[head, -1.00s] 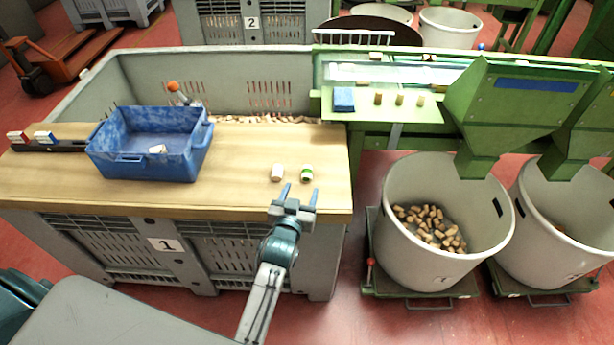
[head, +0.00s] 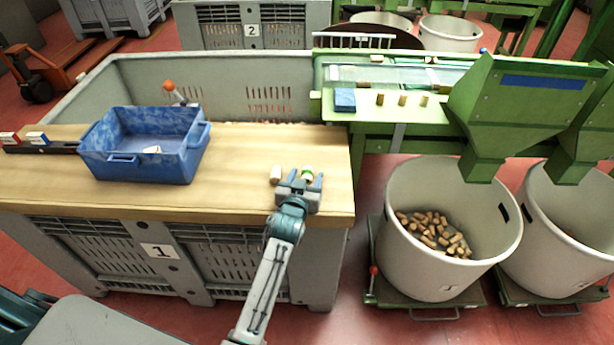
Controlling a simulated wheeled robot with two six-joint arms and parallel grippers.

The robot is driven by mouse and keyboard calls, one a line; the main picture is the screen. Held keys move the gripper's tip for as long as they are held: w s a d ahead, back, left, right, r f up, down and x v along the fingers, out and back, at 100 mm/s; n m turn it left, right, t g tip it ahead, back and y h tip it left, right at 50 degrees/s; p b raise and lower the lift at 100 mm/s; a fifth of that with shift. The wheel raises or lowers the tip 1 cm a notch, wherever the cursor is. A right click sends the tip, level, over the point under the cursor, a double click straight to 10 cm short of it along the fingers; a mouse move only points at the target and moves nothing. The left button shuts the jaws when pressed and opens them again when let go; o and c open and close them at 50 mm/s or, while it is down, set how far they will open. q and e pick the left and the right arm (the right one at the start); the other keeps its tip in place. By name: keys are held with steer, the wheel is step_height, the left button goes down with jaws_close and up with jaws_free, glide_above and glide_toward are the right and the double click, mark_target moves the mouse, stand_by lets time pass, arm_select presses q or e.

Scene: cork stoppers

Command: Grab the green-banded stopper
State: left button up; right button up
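The green-banded stopper (head: 308,171) is a small pale stopper with a green band on the wooden board (head: 235,190), near its right end. The near part of the stopper is partly hidden by the gripper. I cannot tell whether either finger touches it. A plain pale stopper (head: 275,173) stands just left of the gripper, outside the fingers.
A blue bin (head: 140,172) with a pale piece inside stands on the board's left part. Behind is a large grey crate (head: 215,78). At right, a green machine (head: 515,105) holds several stoppers, above a grey tub (head: 455,205) of corks. The board between bin and stoppers is clear.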

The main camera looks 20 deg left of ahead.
arm_select(q)
steer(key=c, duration=1)
steer(key=shift+o, duration=0.2)
steer(key=shift+r, duration=0.1)
